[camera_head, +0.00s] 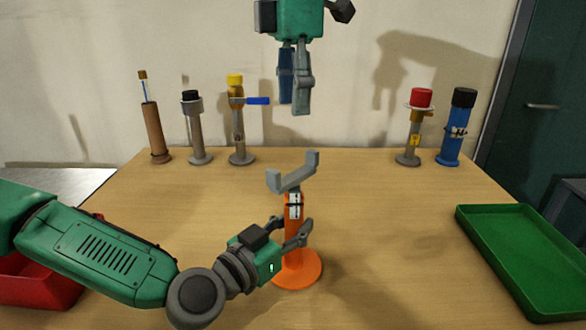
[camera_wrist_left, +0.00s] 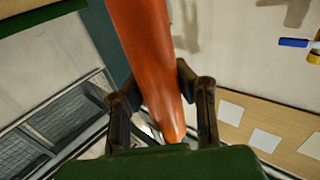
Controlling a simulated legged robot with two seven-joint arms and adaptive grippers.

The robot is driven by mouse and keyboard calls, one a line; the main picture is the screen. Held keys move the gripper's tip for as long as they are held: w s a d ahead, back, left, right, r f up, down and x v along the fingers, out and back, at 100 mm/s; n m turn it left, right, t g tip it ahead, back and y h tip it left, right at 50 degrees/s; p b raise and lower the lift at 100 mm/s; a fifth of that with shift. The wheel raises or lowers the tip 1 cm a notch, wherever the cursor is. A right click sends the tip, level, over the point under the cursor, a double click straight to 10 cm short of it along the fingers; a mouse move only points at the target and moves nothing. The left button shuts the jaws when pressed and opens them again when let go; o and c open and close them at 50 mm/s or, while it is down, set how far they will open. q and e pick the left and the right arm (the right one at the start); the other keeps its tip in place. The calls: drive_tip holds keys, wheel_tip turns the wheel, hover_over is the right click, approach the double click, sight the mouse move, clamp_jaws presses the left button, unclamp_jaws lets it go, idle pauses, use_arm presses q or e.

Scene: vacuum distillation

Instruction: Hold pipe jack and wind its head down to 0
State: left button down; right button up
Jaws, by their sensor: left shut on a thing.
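The pipe jack (camera_head: 294,240) stands upright on the table, with an orange round base and post, a black-and-white scale label and a grey V-shaped head (camera_head: 292,178) on top. The head sits above the label; its reading is too small to make out. My left gripper (camera_head: 291,232) is shut around the orange post below the label. In the left wrist view the orange post (camera_wrist_left: 150,60) runs between the dark fingers. My right gripper (camera_head: 294,105) hangs above and behind the head, pointing down, apart from it and empty. Its finger gap is hard to judge from this angle.
Several other stands (camera_head: 240,130) line the table's back edge at left and right, one with a blue handle. A green tray (camera_head: 530,255) lies at the right and a red tray (camera_head: 35,285) at the lower left. The table (camera_head: 390,230) around the jack is clear.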

sight(293, 174)
wheel_tip(293, 174, down, 12)
drive_tip(key=n, duration=0.5)
drive_tip(key=shift+r+n, duration=0.15)
drive_tip(key=shift+n, duration=0.25)
clamp_jaws()
